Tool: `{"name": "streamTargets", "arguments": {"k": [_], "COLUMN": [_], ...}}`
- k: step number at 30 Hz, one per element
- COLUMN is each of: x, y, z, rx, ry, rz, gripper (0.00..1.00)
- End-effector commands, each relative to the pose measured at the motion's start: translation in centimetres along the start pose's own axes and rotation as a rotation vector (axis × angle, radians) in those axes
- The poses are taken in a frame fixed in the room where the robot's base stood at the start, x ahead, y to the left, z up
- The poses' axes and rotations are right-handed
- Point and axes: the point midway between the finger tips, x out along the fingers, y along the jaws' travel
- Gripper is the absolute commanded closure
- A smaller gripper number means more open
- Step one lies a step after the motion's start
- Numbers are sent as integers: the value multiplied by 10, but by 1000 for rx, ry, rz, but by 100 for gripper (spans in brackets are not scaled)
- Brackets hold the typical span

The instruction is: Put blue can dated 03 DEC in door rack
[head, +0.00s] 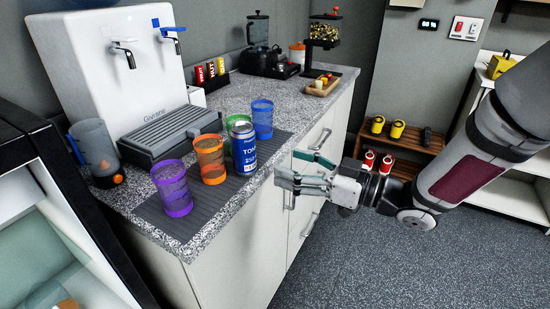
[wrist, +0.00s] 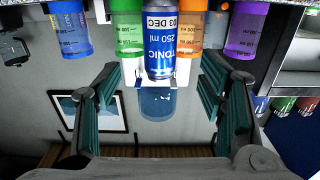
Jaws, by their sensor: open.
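The blue can (head: 243,148) stands upright on the dark ribbed mat among the cups. In the wrist view, which is upside down, the can (wrist: 161,40) shows "TONIC", "250 ml" and the date "03 DEC". My gripper (head: 290,172) is open and empty, to the right of the can and beyond the counter edge, with a gap between them. In the wrist view my gripper (wrist: 160,76) has its fingers spread, with the can roughly centred between them and farther ahead. A black-framed appliance (head: 50,150) stands at the left. I cannot make out a door rack.
Purple (head: 172,188), orange (head: 209,158) and blue (head: 262,118) cups stand close around the can; a green cup (wrist: 127,34) shows beside it in the wrist view. The white dispenser (head: 105,60) is behind. Open floor (head: 370,265) lies right of the counter.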

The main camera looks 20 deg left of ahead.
Motion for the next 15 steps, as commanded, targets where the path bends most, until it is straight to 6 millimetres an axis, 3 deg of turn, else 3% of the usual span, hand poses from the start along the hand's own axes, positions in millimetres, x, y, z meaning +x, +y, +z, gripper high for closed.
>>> {"name": "streamTargets", "arguments": {"k": [4,15], "x": [-11,-15], "y": [0,7], "z": [0,-2], "rx": [0,-20], "ry": [1,-28], "rz": [1,35], "gripper": [37,37]}}
